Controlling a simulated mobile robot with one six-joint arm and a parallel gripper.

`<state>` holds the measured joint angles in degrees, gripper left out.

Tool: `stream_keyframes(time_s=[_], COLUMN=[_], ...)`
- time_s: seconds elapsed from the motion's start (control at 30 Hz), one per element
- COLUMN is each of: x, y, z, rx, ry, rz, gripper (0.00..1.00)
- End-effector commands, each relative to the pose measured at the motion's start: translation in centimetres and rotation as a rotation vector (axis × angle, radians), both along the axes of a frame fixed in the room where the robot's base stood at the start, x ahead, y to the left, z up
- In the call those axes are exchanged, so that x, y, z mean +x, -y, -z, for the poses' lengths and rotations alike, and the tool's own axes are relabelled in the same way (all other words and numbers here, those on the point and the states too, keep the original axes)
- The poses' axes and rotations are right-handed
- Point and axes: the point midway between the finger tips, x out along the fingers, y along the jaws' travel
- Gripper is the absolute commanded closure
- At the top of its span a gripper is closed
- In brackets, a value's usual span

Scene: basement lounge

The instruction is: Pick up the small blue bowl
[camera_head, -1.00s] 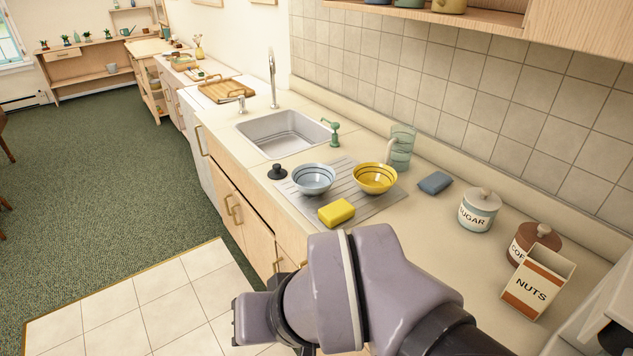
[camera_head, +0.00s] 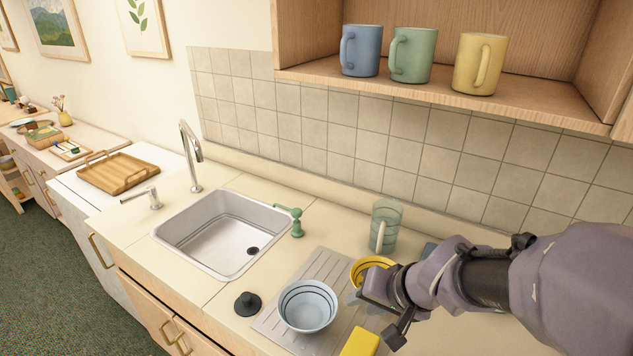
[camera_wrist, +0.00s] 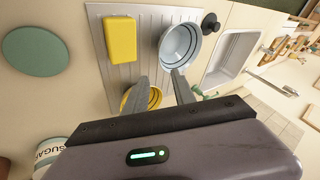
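The small blue bowl (camera_head: 307,306) is pale blue with dark rings inside. It stands upright and looks empty on the ribbed drainboard (camera_head: 272,322). The bowl also shows in the wrist view (camera_wrist: 181,46), just beyond one fingertip. My gripper (camera_head: 376,312) is to the right of the blue bowl, in front of the yellow bowl (camera_head: 366,268) and partly hiding it. In the wrist view my gripper (camera_wrist: 159,84) has its two fingers apart with nothing held between them. Whether a finger touches either bowl is unclear.
A yellow sponge (camera_head: 360,343) lies near the blue bowl, and a black stopper (camera_head: 248,303) is left of it. The sink (camera_head: 215,235), green soap pump (camera_head: 293,221) and glass pitcher (camera_head: 386,222) are behind. Mugs (camera_head: 411,54) stand on the shelf above.

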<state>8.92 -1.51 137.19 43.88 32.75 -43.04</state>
Motion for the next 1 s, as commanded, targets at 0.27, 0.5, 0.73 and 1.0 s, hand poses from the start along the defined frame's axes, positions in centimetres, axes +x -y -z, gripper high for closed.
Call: stream_keyframes(time_s=[0.27,0.5,0.73,1.0], x=[3.6,5.4,8.0,8.4], y=[-2.5,-3.7,-5.0,-5.2], z=[7.5,10.1,13.4,13.6], rx=[0.0,-0.001,-0.001,0.0], ry=[-0.004,-0.001,-0.002,0.0], rz=[-0.003,-0.003,-0.003,-0.001], gripper=[0.69,0.69,0.69,0.69])
